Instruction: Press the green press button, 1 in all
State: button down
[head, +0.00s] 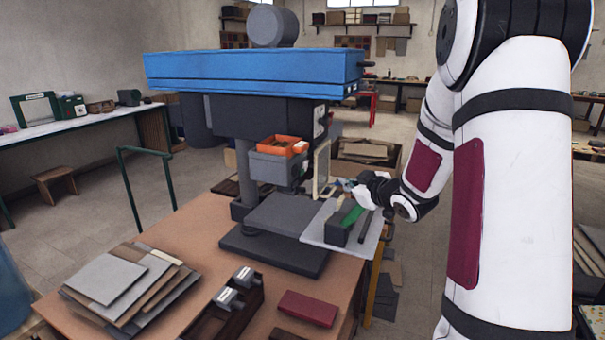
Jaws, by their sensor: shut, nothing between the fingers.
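A bright green part (352,215), which looks like the green press button, shows on top of a dark box (337,231). The box stands on a light grey plate (313,236) at the right side of the bench. My gripper (350,188) reaches in from the right, just above and behind the green part in the picture. It looks shut and empty. The fingertips are small and dark here, and I cannot tell whether they touch anything.
A large press with a blue top (250,72) and a grey lower block stands on the brown bench (190,225). An orange tray (282,145) sits on its front. Stacked sheets (125,282), a dark rack (230,305) and a maroon block (308,308) lie at the near side.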

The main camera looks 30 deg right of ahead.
aim_at(301, 172)
jog(key=w+a+b, duration=0.4)
jog(key=w+a, duration=0.1)
jog(key=w, duration=0.2)
jog(key=shift+a, duration=0.25)
dwell(1.6)
jog(key=shift+w+a+b, duration=0.25)
jog(key=shift+w+b, duration=0.05)
jog(key=shift+b, duration=0.05)
jog(key=shift+w+a, duration=0.35)
jog(key=shift+w, duration=0.15)
dwell(1.0)
jog(key=shift+s, duration=0.1)
jog(key=shift+s+d+p, duration=0.3)
jog(key=shift+s+d, duration=0.3)
jog(key=shift+s, duration=0.15)
